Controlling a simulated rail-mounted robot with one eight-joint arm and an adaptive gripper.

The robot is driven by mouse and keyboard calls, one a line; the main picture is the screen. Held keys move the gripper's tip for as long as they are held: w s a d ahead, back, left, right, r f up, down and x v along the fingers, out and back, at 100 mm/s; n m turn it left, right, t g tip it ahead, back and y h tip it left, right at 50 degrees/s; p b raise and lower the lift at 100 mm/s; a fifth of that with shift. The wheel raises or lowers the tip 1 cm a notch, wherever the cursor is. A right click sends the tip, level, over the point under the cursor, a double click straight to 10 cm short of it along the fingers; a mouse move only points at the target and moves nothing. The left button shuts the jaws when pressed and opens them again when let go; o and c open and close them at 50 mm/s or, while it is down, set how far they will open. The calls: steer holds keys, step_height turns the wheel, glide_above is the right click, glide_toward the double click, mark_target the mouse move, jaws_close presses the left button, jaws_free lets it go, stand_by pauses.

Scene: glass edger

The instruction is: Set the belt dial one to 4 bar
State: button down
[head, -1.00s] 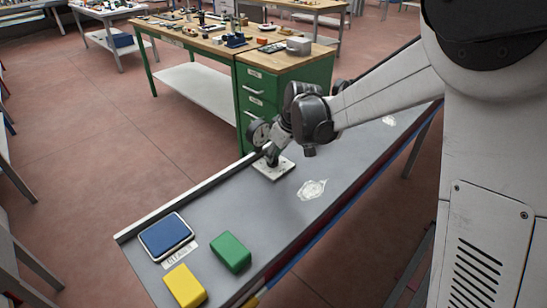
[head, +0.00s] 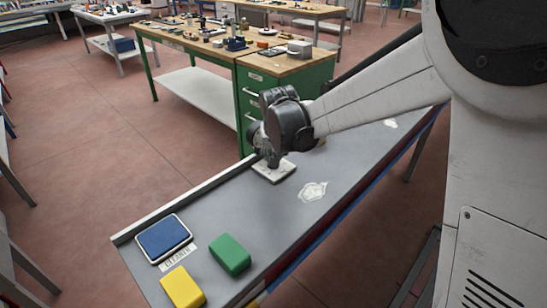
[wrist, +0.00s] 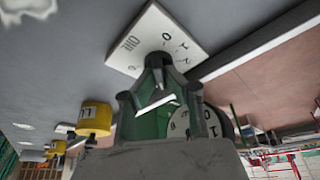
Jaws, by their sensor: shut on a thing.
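The belt dial's white square plate (head: 273,172) lies on the grey bench top, and it also shows in the wrist view (wrist: 155,35) with printed numbers and lettering. A dark knob (wrist: 158,62) stands in the plate's middle. My gripper (wrist: 158,78) is shut on this knob from above. The knob's pointer is hidden by the fingers, so I cannot tell its setting. A round white gauge (wrist: 190,124) with black digits is partly visible beside the fingers. In the head view my wrist covers most of the plate's far side.
A blue pad in a tray (head: 164,238), a green block (head: 230,254) and a yellow block (head: 182,287) sit at the bench's near end. A pale patch (head: 313,191) marks the bench top. A raised rail (head: 185,200) runs along its far edge. A green drawer cabinet (head: 250,105) stands behind.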

stand_by(0.4)
steer(key=c, duration=1.8)
jaws_free()
steer(key=v, duration=1.2)
steer(key=shift+a+r, duration=0.1)
steer(key=s+d+r+t, duration=0.1)
steer(key=s+d+r, duration=0.2)
steer(key=s+d, duration=0.85)
steer(key=shift+m+t+h, duration=0.3)
steer(key=shift+m+t, duration=0.4)
steer(key=shift+t, duration=0.1)
steer(key=s+d+f, duration=0.1)
steer(key=s+d, duration=0.1)
steer(key=s, duration=0.3)
steer(key=s+d+f, duration=0.2)
steer(key=s+d, duration=0.1)
steer(key=s, duration=0.2)
steer(key=s+d+f, duration=0.1)
steer(key=s+d, duration=0.2)
steer(key=s, duration=0.2)
steer(key=shift+f, duration=0.15)
